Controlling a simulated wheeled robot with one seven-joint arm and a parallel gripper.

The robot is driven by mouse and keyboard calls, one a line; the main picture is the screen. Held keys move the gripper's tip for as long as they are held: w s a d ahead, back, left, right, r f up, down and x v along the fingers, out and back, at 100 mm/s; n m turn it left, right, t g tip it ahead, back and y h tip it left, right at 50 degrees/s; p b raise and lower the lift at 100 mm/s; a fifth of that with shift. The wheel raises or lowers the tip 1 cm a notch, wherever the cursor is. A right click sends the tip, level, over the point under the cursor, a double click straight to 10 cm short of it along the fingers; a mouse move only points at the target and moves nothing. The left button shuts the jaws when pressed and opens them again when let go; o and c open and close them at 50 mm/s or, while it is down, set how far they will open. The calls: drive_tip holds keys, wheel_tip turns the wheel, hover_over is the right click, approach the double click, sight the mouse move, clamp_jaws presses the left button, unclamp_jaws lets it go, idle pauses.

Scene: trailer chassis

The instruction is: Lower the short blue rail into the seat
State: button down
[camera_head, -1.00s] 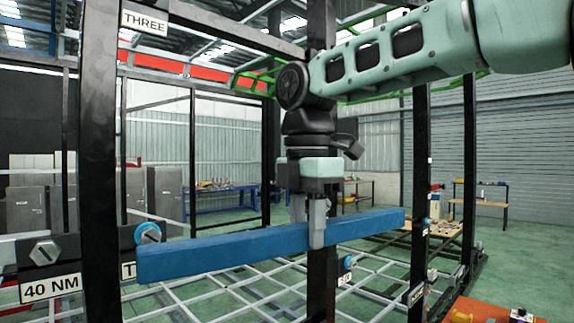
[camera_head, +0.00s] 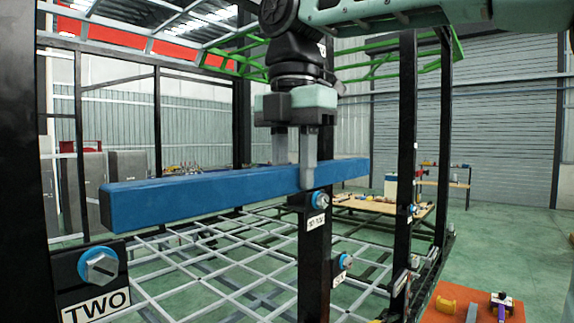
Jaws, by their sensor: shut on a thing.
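The short blue rail (camera_head: 205,197) spans the middle of the head view, roughly level, its near end at the left. My gripper (camera_head: 293,172) points down and is shut on the rail right of its middle, one finger on the near side and the other mostly behind it. A dark bracket labelled TWO (camera_head: 68,272) with a blue-ringed bolt (camera_head: 98,267) sits low at the left, below and apart from the rail's near end. A black post (camera_head: 314,265) with another blue-ringed bolt (camera_head: 320,200) stands under the rail's right part. I cannot tell whether they touch, nor which part is the seat.
A thick black upright (camera_head: 20,130) stands close at the left. More black posts (camera_head: 404,150) stand to the right. A pale grid (camera_head: 215,265) lies below the rail. An orange surface (camera_head: 455,300) with tools is at the lower right, and a wooden-topped table (camera_head: 385,206) stands behind.

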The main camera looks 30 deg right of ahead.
drive_tip(key=shift+r, duration=0.1)
drive_tip(key=shift+w+a+p, duration=0.1)
drive_tip(key=shift+w+p, duration=0.2)
drive_tip(key=shift+p, duration=0.1)
drive_tip(key=w+a+p, duration=0.4)
drive_tip(key=w+p, duration=0.3)
drive_tip(key=w, duration=0.5)
wheel_tip(320, 180, down, 8)
drive_tip(key=b, duration=0.3)
drive_tip(key=shift+w+b, duration=0.35)
drive_tip(key=shift+b, duration=0.05)
drive_tip(key=shift+f, duration=0.25)
idle(0.5)
drive_tip(key=c, duration=0.9)
unclamp_jaws()
drive_tip(key=shift+c, duration=0.2)
drive_tip(key=shift+f, duration=0.1)
